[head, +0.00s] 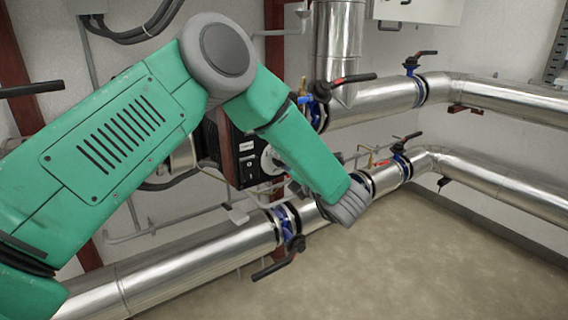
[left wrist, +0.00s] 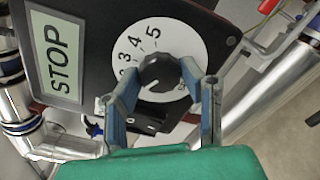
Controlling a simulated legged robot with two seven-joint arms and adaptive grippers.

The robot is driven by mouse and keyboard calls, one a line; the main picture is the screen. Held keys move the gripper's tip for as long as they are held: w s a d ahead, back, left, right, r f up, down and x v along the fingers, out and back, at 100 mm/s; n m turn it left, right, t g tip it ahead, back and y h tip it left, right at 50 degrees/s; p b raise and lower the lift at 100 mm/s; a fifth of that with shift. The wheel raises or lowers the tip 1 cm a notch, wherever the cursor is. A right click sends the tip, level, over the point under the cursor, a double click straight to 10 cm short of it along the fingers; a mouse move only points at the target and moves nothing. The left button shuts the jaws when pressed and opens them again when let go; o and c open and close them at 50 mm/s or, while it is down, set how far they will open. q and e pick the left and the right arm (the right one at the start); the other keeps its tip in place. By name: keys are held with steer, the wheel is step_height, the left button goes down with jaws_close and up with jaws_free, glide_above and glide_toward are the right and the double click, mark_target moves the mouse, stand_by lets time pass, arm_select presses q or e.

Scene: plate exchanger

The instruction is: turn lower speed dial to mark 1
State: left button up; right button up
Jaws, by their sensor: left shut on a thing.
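The speed dial is a black round knob (left wrist: 160,73) on a white disc (left wrist: 190,45) with printed numbers, of which 3, 4 and 5 read clearly. My left gripper (left wrist: 163,71) has its two blue-grey fingers on either side of the knob and is shut on it. The knob's pointer and the low numbers are hard to make out. In the head view, part of the white disc (head: 269,160) shows beside my green forearm, which hides most of the gripper and knob. I cannot see a second dial. My right gripper is not in view.
The dark control panel carries a STOP label (left wrist: 58,58) beside the dial. Silver pipes (head: 190,262) with blue valves and black levers (head: 280,262) run below and to the right. A red post (head: 228,150) stands close to the panel. The floor at lower right is clear.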

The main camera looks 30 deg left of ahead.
arm_select(q)
steer(key=shift+f, duration=0.35)
steer(key=o, duration=1)
steer(key=shift+o, duration=0.8)
steer(key=shift+w+r, duration=0.1)
steer(key=shift+r, duration=0.1)
steer(key=v, duration=1.2)
